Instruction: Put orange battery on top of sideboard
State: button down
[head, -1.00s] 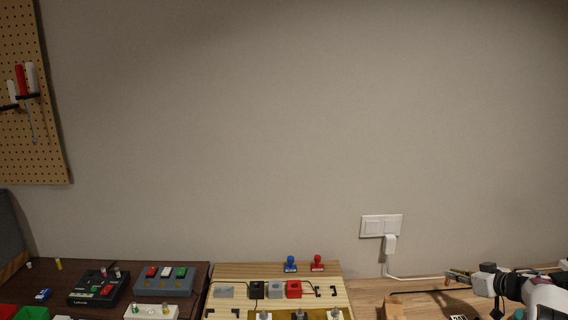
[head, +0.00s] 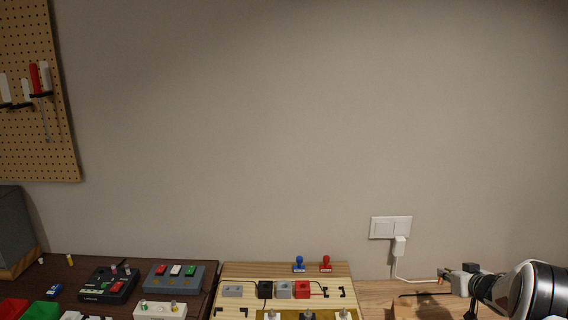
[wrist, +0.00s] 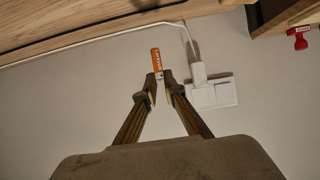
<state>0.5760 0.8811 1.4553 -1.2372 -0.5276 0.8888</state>
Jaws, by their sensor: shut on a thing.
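My gripper (wrist: 160,80) is shut on the orange battery (wrist: 155,60) in the wrist view. The battery stands out past the fingertips, with pale lettering on its side, in front of the wall. In the head view my gripper (head: 444,275) is at the lower right, above a wooden surface (head: 375,292); the battery is too small there to make out clearly. I cannot tell for sure which of the surfaces is the sideboard.
A dark brown top (head: 130,268) at the left holds pedals and small items. A striped wooden board (head: 240,270) in the middle holds parts and two stamps. A white plug (head: 399,246) and cable hang from the wall socket (head: 390,227) near my gripper.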

jog(key=s+a+r+m+h, duration=0.1)
jog(key=s+a+r, duration=0.1)
jog(key=s+a, duration=0.65)
jog(key=s+a+r+m+h, duration=0.1)
jog(key=s+a, duration=0.3)
jog(key=a, duration=1)
jog(key=s+a+r+n+y, duration=0.1)
jog(key=a+r+n+y, duration=0.1)
jog(key=a+r, duration=0.4)
jog(key=a, duration=0.4)
jog(key=shift+s, duration=0.3)
